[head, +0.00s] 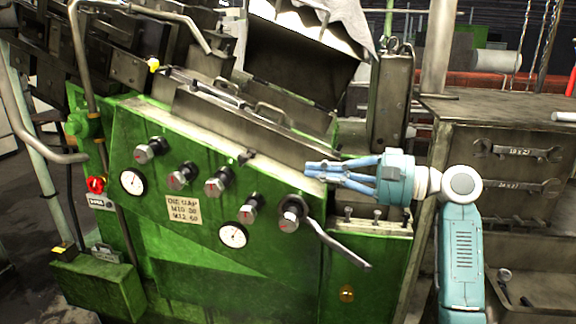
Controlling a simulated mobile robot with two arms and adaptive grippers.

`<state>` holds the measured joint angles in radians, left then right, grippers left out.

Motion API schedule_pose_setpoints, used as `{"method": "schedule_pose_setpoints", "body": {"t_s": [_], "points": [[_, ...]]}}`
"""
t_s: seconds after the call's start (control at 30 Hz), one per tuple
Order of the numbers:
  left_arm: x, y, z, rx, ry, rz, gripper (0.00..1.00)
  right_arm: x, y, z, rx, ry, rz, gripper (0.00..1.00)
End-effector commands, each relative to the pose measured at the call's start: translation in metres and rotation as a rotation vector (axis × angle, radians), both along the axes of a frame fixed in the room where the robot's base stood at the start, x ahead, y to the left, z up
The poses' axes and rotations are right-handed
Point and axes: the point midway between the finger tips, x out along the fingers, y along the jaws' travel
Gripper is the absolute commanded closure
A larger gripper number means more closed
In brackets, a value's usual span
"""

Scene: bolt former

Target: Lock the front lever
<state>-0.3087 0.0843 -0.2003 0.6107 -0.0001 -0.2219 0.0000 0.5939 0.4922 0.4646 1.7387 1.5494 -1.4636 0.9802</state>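The front lever (340,246) is a grey metal handle on the front of the green machine (190,240). It slopes down to the right from a round hub (292,213) to a free end near the panel's right edge. My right gripper (307,171) is light blue and points left, above the lever and hub in the picture. Its fingers converge to nearly touching tips with nothing visible between them. It appears apart from the lever, though its exact depth is hard to tell. My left gripper is out of view.
Several knobs (218,182) and two gauges (233,235) cover the panel. Short bolts (377,215) stand on a ledge below my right gripper. A workbench with wrenches (520,152) is at right.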

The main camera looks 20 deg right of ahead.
Motion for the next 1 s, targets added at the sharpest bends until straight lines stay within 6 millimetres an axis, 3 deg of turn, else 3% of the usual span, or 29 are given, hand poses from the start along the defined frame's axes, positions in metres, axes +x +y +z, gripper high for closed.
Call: {"method": "schedule_pose_setpoints", "body": {"t_s": [0.37,0.6,1.0], "points": [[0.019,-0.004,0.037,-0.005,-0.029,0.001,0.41,0.050,0.058,0.003,0.002,0.001,0.005,1.00],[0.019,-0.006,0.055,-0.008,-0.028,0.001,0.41,0.078,0.087,0.001,0.002,0.001,0.003,1.00],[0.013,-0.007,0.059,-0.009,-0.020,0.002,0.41,0.088,0.098,-0.004,-0.001,0.001,0.000,1.00]]}}
